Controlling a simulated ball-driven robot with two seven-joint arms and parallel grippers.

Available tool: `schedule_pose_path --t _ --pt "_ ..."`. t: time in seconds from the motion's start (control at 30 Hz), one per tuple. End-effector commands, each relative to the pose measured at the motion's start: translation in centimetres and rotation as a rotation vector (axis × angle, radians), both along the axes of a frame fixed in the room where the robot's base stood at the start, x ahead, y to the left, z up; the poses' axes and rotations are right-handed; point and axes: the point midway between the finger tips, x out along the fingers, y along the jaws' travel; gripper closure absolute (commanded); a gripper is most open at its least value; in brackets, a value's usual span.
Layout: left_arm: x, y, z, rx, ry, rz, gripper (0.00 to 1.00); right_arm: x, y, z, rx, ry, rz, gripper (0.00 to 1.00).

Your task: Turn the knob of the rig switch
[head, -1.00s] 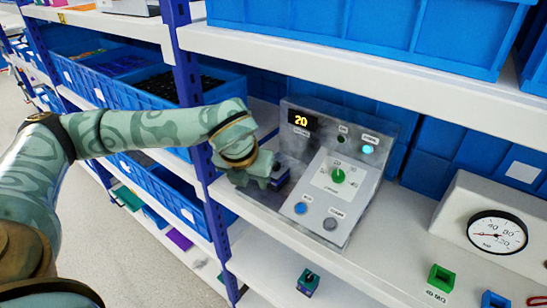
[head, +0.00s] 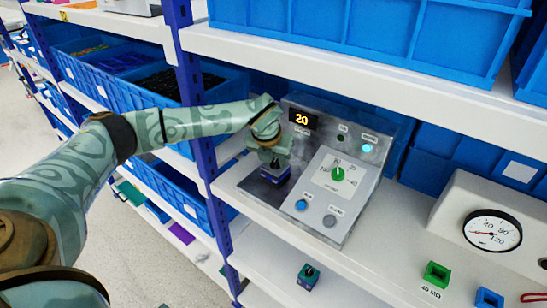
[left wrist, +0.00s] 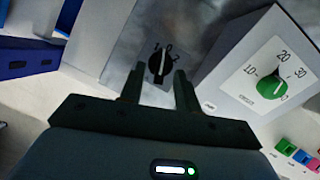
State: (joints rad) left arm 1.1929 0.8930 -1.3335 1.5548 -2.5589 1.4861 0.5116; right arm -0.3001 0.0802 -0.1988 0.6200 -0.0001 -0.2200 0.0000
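The rig switch has a black round knob (left wrist: 157,66) with a white pointer line, on a grey metal plate marked 1, 0 and 2. The pointer stands near 0. My left gripper (head: 274,162) points down over the plate, left of the sloped control panel (head: 325,222). In the left wrist view its two dark fingers (left wrist: 159,74) are apart, one on each side of the knob. I cannot tell whether they touch it. My right gripper is not in view.
The panel has a green dial knob (head: 337,174), a display (head: 302,119) reading 20 and a lit cyan lamp (head: 367,148). A round gauge (head: 493,231) stands further right. A blue upright post (head: 187,75) is left, and a shelf (head: 380,43) hangs overhead.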

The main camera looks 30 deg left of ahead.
Motion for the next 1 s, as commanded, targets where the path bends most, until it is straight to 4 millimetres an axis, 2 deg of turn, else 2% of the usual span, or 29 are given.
schedule_pose_path --t 0.1,0.13,0.23,0.27,0.67,1.0 --pt "-0.01 -0.01 0.02 0.0 0.0 0.0 0.67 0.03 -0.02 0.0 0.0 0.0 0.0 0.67" --pt "-0.01 -0.01 0.02 0.0 0.0 0.0 0.7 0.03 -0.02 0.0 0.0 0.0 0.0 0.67" --pt "-0.01 0.0 0.04 0.0 0.0 0.0 0.98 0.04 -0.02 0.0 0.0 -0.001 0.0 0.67" --pt "-0.01 0.0 0.04 0.0 0.0 0.0 1.0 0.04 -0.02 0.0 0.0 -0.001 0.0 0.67" --pt "-0.01 0.11 0.1 0.0 -0.001 -0.041 1.0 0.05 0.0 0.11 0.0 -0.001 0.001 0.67" --pt "-0.02 0.58 0.21 -0.001 -0.002 -0.266 1.0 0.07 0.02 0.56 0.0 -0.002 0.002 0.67"
